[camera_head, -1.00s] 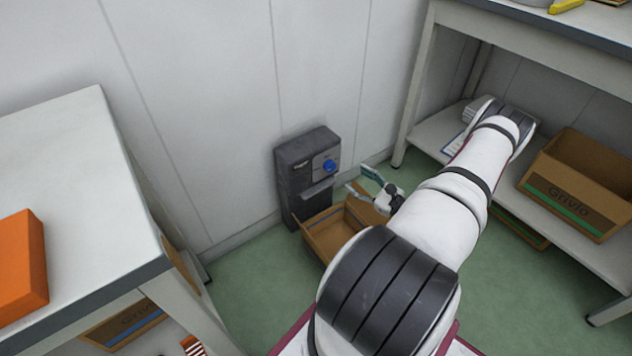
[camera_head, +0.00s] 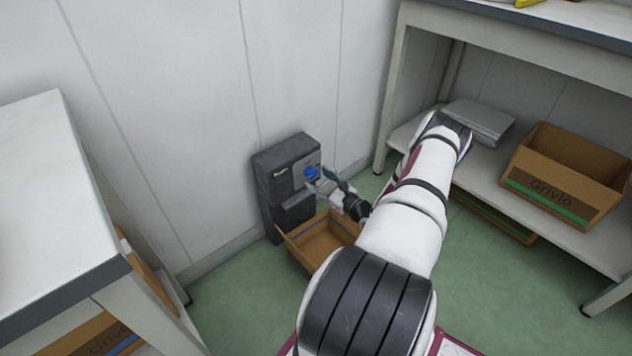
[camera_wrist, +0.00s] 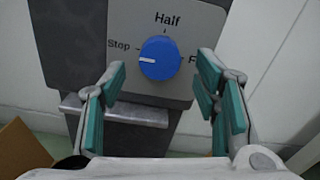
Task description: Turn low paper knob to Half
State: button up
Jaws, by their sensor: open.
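The blue paper knob (camera_wrist: 160,59) sits on a grey panel (camera_wrist: 186,20) on the front of a dark dispenser (camera_head: 287,165) by the wall. It also shows in the head view (camera_head: 311,172). In the wrist view its white pointer line points left, towards the "Stop" label; "Half" is above the knob and a label starting with "F" is at the right. My gripper (camera_wrist: 163,95) is open, with its teal-padded fingers on either side of and below the knob, apart from it. In the head view my gripper (camera_head: 322,186) is close in front of the panel.
An open cardboard box (camera_head: 318,243) stands on the floor below the dispenser. A white table (camera_head: 60,190) is at left. A shelf unit (camera_head: 480,170) at right holds a Grivlo box (camera_head: 568,185) and a grey flat object (camera_head: 480,120).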

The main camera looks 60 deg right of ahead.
jog(key=shift+x, duration=1.15)
jog(key=c, duration=1.1)
jog(key=shift+c, duration=0.2)
